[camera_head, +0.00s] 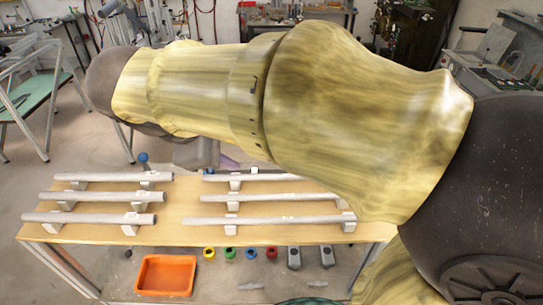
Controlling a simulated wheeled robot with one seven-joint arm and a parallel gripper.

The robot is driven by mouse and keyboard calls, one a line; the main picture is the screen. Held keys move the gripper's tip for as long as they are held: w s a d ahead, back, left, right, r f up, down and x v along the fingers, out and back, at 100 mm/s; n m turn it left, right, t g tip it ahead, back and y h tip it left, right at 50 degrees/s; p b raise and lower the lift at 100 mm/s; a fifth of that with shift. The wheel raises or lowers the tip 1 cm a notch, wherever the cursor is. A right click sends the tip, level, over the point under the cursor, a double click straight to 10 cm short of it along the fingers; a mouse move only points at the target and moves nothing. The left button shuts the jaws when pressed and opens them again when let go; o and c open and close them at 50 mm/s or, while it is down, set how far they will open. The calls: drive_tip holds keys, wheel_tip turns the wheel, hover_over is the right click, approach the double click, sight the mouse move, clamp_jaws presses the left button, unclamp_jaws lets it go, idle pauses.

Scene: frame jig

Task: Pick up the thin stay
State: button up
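Several pale grey tubes lie level on white supports on a wooden table (172,226), in a left and a right group. The left group has a back tube (113,177), a middle tube (100,196) and a front tube (88,219). The right group has a back tube (275,177), a middle tube (270,197) and a front tube (275,220). I cannot tell which one is the thin stay. My yellowish arm crosses above the table. A grey part below it seems to be my gripper (207,153); its fingertips are hidden.
A blue-topped post (143,160) stands by the left back tube. Below the table's front edge are an orange tray (166,275), several coloured rings and two grey blocks. A green-topped bench (30,95) stands at the far left. Bare wood shows between the tube groups.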

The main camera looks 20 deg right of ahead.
drive_tip(key=p, duration=0.2)
approach(271, 176)
drive_tip(key=x, duration=0.2)
drive_tip(key=shift+w+d+f, duration=0.15)
drive_tip(key=shift+w+d, duration=0.1)
drive_tip(key=shift+w, duration=0.05)
drive_tip(key=shift+s+x, duration=0.2)
drive_tip(key=shift+x, duration=2.45)
drive_tip(key=shift+a+f, duration=0.1)
clamp_jaws()
